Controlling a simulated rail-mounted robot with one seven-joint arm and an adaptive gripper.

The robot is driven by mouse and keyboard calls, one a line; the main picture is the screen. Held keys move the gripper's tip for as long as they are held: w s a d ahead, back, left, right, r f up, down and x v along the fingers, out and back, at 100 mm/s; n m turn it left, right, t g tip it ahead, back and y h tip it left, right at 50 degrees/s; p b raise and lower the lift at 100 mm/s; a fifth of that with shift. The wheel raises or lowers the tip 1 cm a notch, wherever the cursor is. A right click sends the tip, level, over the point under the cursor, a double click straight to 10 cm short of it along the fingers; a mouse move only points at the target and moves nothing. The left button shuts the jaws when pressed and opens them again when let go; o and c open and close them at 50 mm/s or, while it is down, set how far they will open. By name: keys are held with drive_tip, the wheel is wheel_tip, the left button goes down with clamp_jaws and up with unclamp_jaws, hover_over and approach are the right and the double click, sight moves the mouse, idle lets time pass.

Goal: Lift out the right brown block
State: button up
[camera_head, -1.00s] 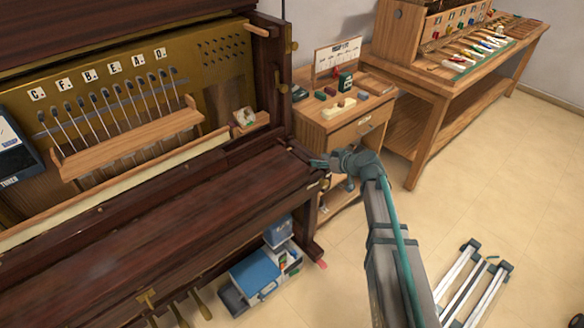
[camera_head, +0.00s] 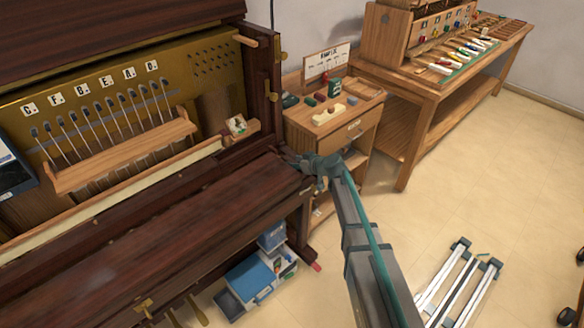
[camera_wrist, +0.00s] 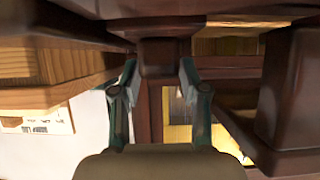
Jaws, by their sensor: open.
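A dark brown block (camera_wrist: 160,58) is at the top middle of the wrist view, between the fingertips of my gripper (camera_wrist: 158,80). The fingers are open, one on each side of it. Whether they touch it I cannot tell. In the head view my gripper (camera_head: 296,159) reaches left to the right end of the dark brown piano (camera_head: 150,235). The block cannot be made out clearly there, at the fingertips.
A wooden cabinet (camera_head: 345,135) with small items on top stands just behind my gripper. A wooden workbench (camera_head: 420,90) with tools is behind it on the right. A blue-and-white box (camera_head: 250,280) sits under the piano. Floor rails (camera_head: 460,285) lie at lower right.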

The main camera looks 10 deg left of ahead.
drive_tip(key=shift+w+a+f, duration=0.2)
drive_tip(key=shift+w+a, duration=0.1)
clamp_jaws()
drive_tip(key=shift+r, duration=0.1)
